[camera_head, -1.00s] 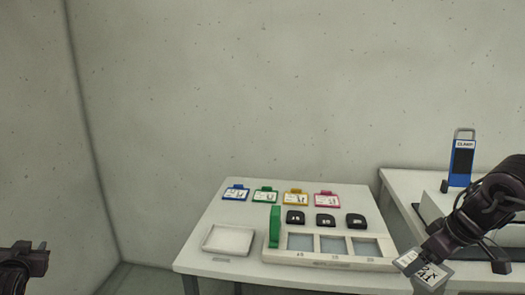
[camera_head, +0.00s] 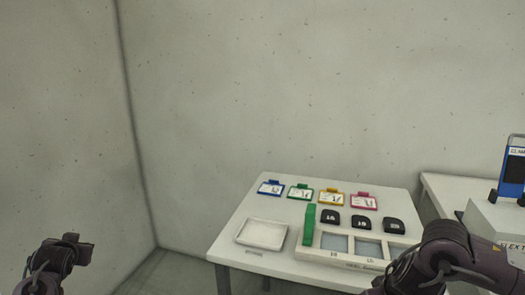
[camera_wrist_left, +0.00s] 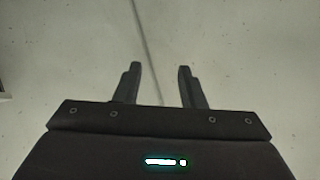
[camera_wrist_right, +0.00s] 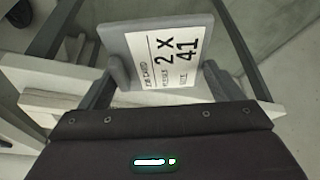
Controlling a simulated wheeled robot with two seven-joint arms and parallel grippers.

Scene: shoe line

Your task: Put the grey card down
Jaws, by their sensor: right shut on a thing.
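The grey card (camera_wrist_right: 150,55) is in the right wrist view, with a white label reading "2 x 41". My right gripper (camera_wrist_right: 168,78) is shut on it, and the card stands out between the fingers. In the head view my right arm comes in at the lower right; the card and right fingertips are out of sight there.
The white table (camera_head: 225,245) holds a shallow white tray (camera_head: 262,246), a compartment holder (camera_head: 318,256) with a green upright block (camera_head: 309,224), several black pieces, and blue, green, yellow and pink cards (camera_head: 363,201) at the back. A blue device (camera_head: 514,170) stands on the right table.

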